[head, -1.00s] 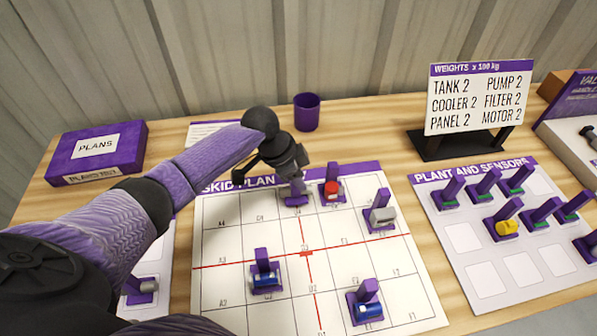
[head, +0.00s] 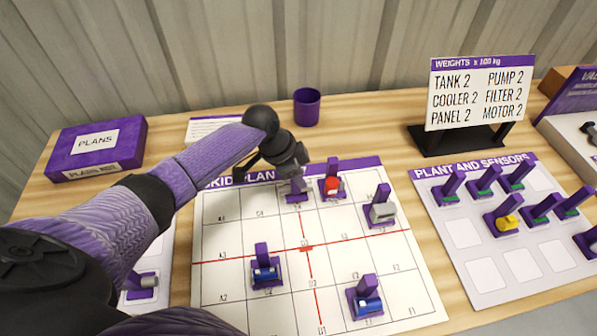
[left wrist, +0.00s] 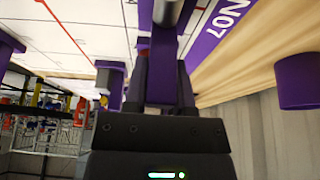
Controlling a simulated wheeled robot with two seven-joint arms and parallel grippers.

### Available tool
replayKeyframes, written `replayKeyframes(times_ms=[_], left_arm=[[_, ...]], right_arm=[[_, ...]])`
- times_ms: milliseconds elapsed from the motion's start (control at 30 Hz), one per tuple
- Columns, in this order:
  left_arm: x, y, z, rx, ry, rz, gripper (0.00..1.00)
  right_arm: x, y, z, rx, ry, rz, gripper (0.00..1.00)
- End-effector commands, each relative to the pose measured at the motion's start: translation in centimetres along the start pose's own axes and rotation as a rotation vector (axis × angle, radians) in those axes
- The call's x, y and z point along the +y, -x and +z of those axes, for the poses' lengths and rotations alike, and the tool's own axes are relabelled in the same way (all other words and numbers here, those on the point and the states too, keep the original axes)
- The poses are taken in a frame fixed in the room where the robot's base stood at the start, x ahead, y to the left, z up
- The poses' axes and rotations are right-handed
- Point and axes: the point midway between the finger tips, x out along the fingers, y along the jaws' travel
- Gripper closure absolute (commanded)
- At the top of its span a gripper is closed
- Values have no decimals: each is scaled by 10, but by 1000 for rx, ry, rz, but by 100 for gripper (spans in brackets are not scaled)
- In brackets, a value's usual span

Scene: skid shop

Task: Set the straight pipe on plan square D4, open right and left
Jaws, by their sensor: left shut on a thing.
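My left gripper (head: 297,182) reaches over the far edge of the skid plan board (head: 225,235). It is shut on a purple upright handle, which shows in the left wrist view (left wrist: 160,75). The held piece's purple base (head: 297,197) is low over the top row, near the D4 label. A grey pipe end (left wrist: 168,12) shows beyond the fingers in the left wrist view. The gripper hides most of the piece in the head view, so I cannot tell whether it touches the board. My right gripper is out of view.
A red-topped piece (head: 332,187) stands close right of the held piece. A grey piece (head: 382,212) and two blue pieces (head: 266,275) (head: 367,305) stand on the plan. A purple cup (head: 307,107) stands behind. The plant and sensors board (head: 465,235) is at right.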

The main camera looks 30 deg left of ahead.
Motion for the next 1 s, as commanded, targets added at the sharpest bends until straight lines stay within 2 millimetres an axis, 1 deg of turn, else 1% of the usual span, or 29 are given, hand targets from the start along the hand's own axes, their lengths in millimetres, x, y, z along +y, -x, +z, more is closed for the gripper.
replayKeyframes(times_ms=[667, 700, 867, 1000], left_arm=[[0, -10, 4, 0, 0, 0, 100], [0, -10, 4, 0, 0, 0, 62], [0, -9, 4, 0, 0, 0, 28], [0, -9, 4, 0, 0, 0, 27]], right_arm=[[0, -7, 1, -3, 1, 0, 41], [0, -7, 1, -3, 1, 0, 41], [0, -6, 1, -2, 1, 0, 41], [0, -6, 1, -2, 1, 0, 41]])
